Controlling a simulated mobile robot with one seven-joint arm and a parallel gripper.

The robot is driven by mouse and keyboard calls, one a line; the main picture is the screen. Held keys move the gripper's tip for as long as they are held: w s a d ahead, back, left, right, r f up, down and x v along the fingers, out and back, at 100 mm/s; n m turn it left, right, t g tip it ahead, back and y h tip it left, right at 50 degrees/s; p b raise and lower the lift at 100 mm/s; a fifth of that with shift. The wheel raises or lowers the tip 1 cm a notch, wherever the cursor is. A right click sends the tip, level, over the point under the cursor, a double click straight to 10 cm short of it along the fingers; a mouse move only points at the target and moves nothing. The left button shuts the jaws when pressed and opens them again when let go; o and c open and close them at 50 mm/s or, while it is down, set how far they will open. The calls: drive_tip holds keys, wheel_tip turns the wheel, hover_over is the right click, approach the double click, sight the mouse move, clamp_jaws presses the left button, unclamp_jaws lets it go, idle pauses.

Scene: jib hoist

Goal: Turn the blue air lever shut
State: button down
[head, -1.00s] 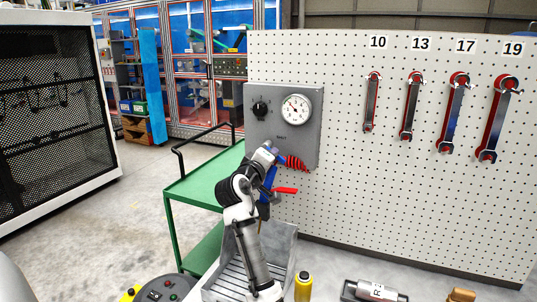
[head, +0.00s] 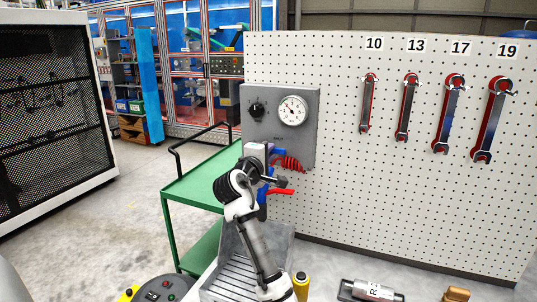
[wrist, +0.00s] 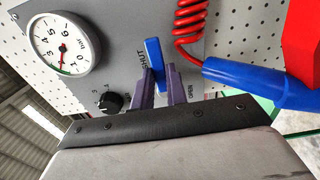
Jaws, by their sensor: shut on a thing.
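The blue air lever (wrist: 154,52) stands on the grey panel (wrist: 105,75) in the wrist view, between the printed words SHUT and OPEN. My gripper (wrist: 160,72) has its two purple fingers on either side of the lever and is shut on it. The lever's lower part is partly hidden between the fingers. In the head view my gripper (head: 258,150) is at the lower part of the grey panel (head: 308,130), and the lever is hidden behind it there.
A pressure gauge (wrist: 62,42) and black knob (wrist: 112,101) are on the panel. A red coiled hose (wrist: 188,28) and blue tool body (wrist: 262,82) are close on the right. A green cart (head: 195,187) and grey bin (head: 285,245) are near my arm.

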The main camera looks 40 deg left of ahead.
idle(0.3)
drive_tip(key=c, duration=1.4)
unclamp_jaws()
drive_tip(key=b+v, duration=0.5)
drive_tip(key=v, duration=0.9)
drive_tip(key=shift+a, duration=0.1)
